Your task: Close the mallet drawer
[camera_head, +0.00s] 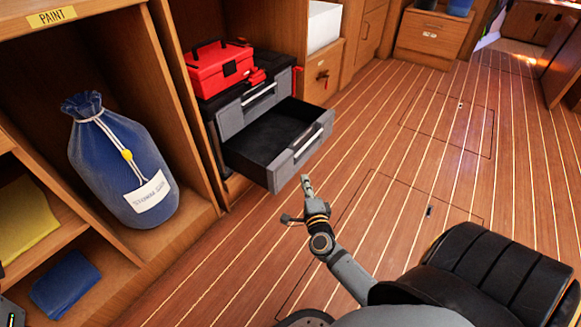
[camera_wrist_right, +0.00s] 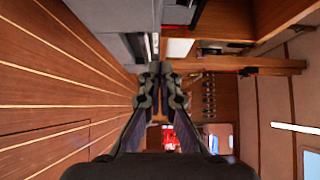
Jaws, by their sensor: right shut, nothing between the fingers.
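A grey drawer (camera_head: 300,152) stands pulled well out of a dark grey tool chest (camera_head: 225,120) in the wooden shelving. Its black inside looks empty where I can see it, and a pale bar handle runs along its front. I cannot read a label on it. A shut drawer (camera_head: 262,97) sits above it. My right gripper (camera_head: 307,184) is shut and empty, just in front of and below the open drawer's front, seemingly apart from it. Its closed fingertips also show in the right wrist view (camera_wrist_right: 160,76), with grey drawer surfaces beyond.
A red toolbox (camera_head: 218,68) sits on the chest. A blue sack (camera_head: 118,165) stands in the left compartment, with yellow (camera_head: 25,220) and blue (camera_head: 65,284) folded items on shelves beside it. The plank floor (camera_head: 400,150) right of the drawer is clear.

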